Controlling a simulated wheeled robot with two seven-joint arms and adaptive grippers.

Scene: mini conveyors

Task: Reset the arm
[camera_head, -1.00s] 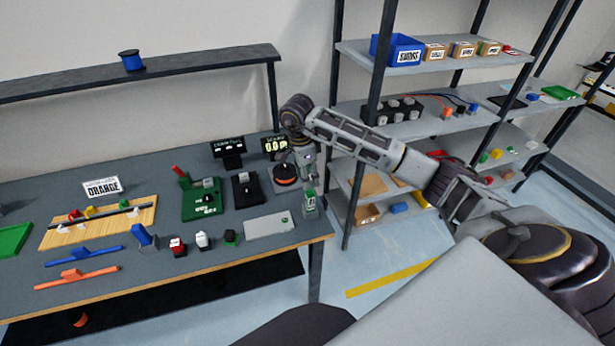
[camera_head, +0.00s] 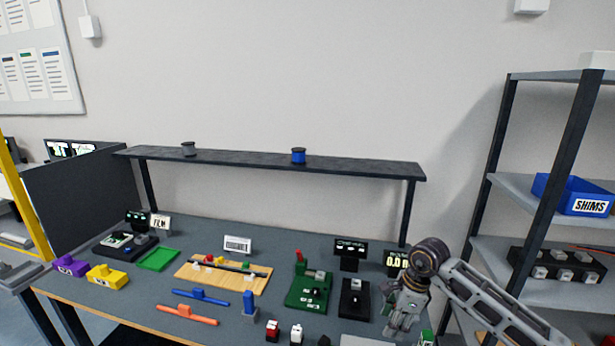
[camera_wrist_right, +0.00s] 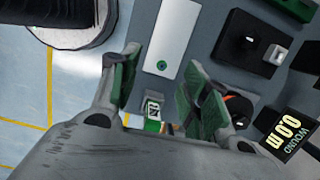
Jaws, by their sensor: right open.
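My right gripper (camera_head: 403,318) hangs over the right end of the workbench, pointing down, in the head view. In the right wrist view its two green-padded fingers (camera_wrist_right: 162,85) stand apart with nothing held between them. A small labelled green-and-white item (camera_wrist_right: 153,108) shows beyond the gap, apart from the fingers as far as I can tell. My right arm reaches in from the lower right. My left gripper is in neither view.
The workbench (camera_head: 222,330) carries several small fixtures. A "WOUND" display (camera_wrist_right: 287,135) and an orange-and-black round part (camera_wrist_right: 238,108) are close to the right gripper. A raised dark shelf (camera_head: 350,168) spans the back. A rack with a blue SHIMS bin (camera_head: 572,195) stands at right.

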